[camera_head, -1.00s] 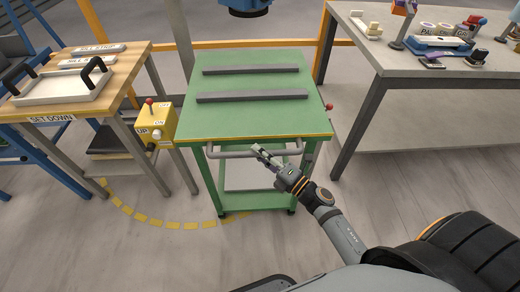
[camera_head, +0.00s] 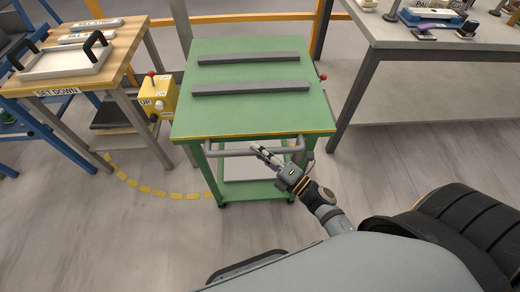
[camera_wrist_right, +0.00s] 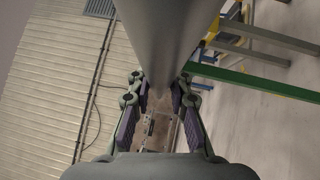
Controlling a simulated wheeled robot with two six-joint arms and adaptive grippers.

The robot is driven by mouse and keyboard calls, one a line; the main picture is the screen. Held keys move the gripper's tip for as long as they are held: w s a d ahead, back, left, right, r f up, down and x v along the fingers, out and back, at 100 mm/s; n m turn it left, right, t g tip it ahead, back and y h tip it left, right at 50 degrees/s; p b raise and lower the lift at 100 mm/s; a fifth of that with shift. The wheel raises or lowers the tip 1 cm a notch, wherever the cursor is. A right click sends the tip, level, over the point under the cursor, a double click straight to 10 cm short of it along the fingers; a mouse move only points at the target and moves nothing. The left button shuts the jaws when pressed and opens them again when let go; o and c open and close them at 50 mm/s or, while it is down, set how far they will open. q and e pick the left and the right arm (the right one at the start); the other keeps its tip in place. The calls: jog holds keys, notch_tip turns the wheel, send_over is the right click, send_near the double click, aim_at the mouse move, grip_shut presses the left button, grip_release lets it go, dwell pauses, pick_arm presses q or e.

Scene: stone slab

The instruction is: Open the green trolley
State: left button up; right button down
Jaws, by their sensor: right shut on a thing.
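The green trolley (camera_head: 250,118) stands in the middle of the head view, between the two tables. It has a green top, a lower shelf and a grey bar handle (camera_head: 228,153) along its front edge. My right gripper (camera_head: 260,151) is at the right half of this handle and is shut on it. In the right wrist view the grey bar (camera_wrist_right: 165,35) runs large between the fingers (camera_wrist_right: 160,108) and hides part of the scene. A small red knob (camera_head: 323,77) shows at the trolley's right side. My left gripper is not in view.
Two dark grey bars (camera_head: 250,88) lie across the trolley top. A wooden table (camera_head: 110,70) with a white tray and a yellow button box (camera_head: 157,97) stand at left. A grey table (camera_head: 385,40) stands at right. The floor in front is clear, with a yellow dashed arc (camera_head: 150,190).

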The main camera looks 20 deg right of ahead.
jog(key=shift+f, duration=0.1)
jog(key=c, duration=1.2)
grip_release()
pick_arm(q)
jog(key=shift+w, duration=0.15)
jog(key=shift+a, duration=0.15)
pick_arm(e)
jog(key=v, duration=1.2)
